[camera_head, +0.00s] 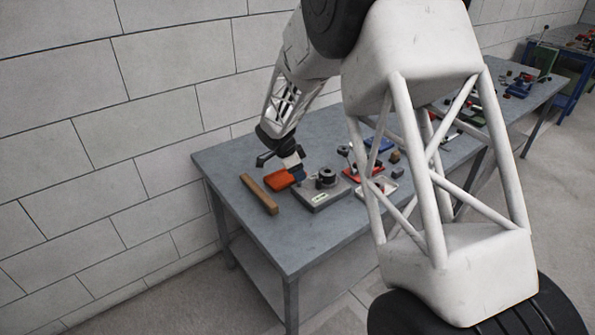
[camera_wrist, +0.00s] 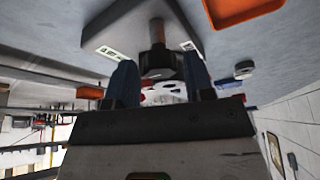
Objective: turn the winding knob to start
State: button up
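The black winding knob (camera_head: 326,176) stands on top of a light grey box (camera_head: 322,198) on the workbench. In the wrist view the knob (camera_wrist: 157,55) appears straight ahead, in the gap between my two blue fingertips. My gripper (camera_head: 298,177) is just left of the knob in the head view, low over the bench. In the wrist view my gripper (camera_wrist: 159,72) has its fingers apart with nothing clamped. I cannot tell whether either finger touches the knob. The box also shows in the wrist view with a white label (camera_wrist: 111,53).
An orange object (camera_head: 278,181) and a wooden bar (camera_head: 259,194) lie left of the box. A red item (camera_head: 364,173), a white tray (camera_head: 380,189) and small blocks are to its right. The bench (camera_head: 310,240) is clear in front. A block wall (camera_head: 90,130) stands behind.

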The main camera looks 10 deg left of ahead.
jog(key=c, duration=0.7)
